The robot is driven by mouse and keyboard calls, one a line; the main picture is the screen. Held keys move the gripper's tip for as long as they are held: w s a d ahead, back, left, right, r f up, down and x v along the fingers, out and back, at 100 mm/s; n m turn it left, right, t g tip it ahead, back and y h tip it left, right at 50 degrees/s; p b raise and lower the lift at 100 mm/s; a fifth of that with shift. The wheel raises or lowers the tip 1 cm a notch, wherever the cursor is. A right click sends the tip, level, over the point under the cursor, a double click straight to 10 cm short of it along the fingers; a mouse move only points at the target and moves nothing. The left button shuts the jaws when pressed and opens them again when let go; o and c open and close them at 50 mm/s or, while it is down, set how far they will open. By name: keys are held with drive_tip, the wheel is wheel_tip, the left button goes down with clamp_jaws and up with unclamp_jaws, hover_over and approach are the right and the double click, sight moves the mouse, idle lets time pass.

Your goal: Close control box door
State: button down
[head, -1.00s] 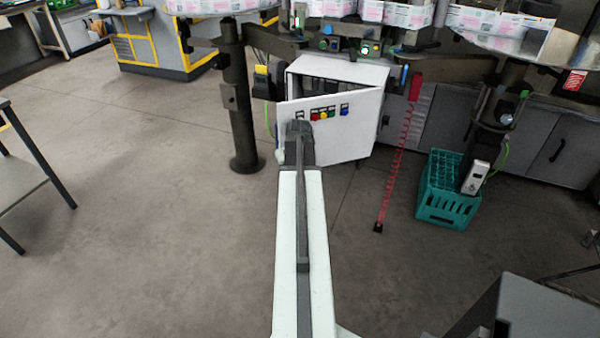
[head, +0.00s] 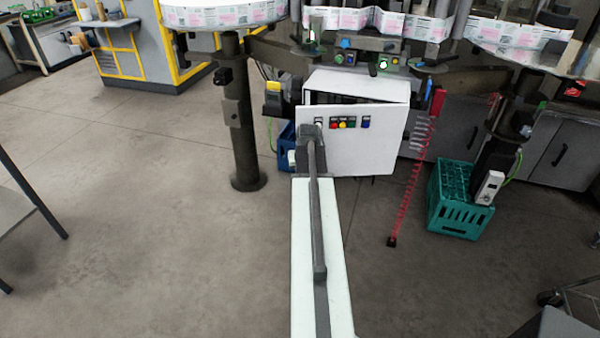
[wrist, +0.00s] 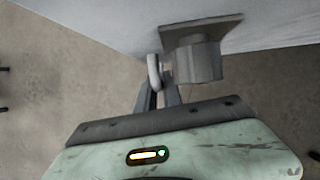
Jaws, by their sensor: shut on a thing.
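The control box (head: 355,82) is white and stands under the machine. Its white door (head: 350,152), with a row of coloured buttons, stands ajar. A dark gap shows along its top. My gripper (wrist: 160,98) is at the door's left edge; in the head view my own arm hides its fingers. In the wrist view the fingers are shut on a pale, rounded door handle (wrist: 154,72), beside a grey cylinder (wrist: 198,62) on a square plate. The white surface behind it (wrist: 110,25) is the door.
A dark post (head: 238,120) stands left of the box. A blue crate (head: 287,143) is partly hidden behind the door's left edge. A red coiled hose (head: 407,180) hangs at right, near a teal crate (head: 455,205). The floor in front (head: 180,230) is clear.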

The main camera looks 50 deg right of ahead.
drive_tip(key=shift+s+d, duration=0.15)
drive_tip(key=c, duration=1.5)
unclamp_jaws()
drive_tip(key=shift+w, duration=0.2)
drive_tip(key=shift+a, duration=0.2)
drive_tip(key=p+v, duration=0.7)
drive_tip(key=shift+r, duration=0.35)
drive_tip(key=shift+s+a, duration=0.1)
drive_tip(key=shift+a, duration=0.05)
